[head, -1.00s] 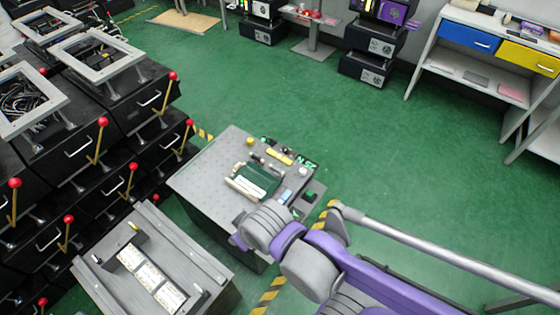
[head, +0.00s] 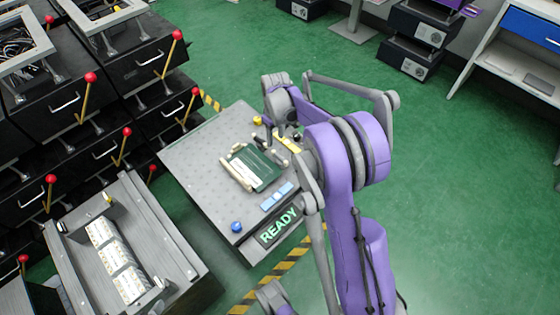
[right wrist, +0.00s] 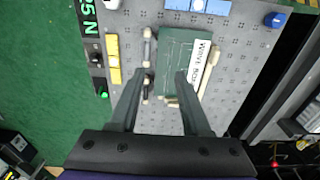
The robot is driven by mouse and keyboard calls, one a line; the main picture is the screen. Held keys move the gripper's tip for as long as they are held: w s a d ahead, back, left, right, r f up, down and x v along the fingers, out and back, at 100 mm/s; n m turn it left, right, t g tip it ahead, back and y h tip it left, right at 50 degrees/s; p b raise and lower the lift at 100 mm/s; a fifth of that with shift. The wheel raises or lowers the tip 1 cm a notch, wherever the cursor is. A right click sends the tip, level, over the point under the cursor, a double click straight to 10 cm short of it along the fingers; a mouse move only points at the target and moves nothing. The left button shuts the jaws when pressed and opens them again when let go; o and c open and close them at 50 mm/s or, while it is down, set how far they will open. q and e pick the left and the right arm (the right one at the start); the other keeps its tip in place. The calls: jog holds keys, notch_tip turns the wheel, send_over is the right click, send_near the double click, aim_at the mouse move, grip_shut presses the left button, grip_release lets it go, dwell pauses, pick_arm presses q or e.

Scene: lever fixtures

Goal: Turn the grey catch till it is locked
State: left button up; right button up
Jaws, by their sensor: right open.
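A green box (right wrist: 176,50) with a white label lies on the grey perforated bench top (right wrist: 240,75); it also shows in the head view (head: 266,172). Along its left side in the right wrist view are a small grey bar with pale ends (right wrist: 147,48), perhaps the catch, and a darker bar (right wrist: 147,86). I cannot tell whether either is locked. My right gripper (right wrist: 161,75) is open over the box's near edge, one finger close to the darker bar, the other over the box. In the head view my right arm partly hides this side.
A yellow block (right wrist: 114,58), a blue block (head: 277,196) and a blue knob (head: 237,227) sit on the bench. A READY sign (head: 279,225) is on its front. Another fixture (head: 118,262) stands left, near racks with red-knobbed levers (head: 127,132).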

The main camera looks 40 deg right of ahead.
jog(key=b, duration=0.1)
send_over(281, 157)
notch_tip(281, 157, down, 5)
notch_tip(281, 157, down, 11)
jog(key=shift+a+r+b, duration=0.1)
jog(key=shift+r+b, duration=0.1)
jog(key=shift+b, duration=0.7)
pick_arm(q)
notch_tip(281, 157, down, 4)
jog(key=shift+w+a+f, duration=0.1)
pick_arm(e)
grip_shut()
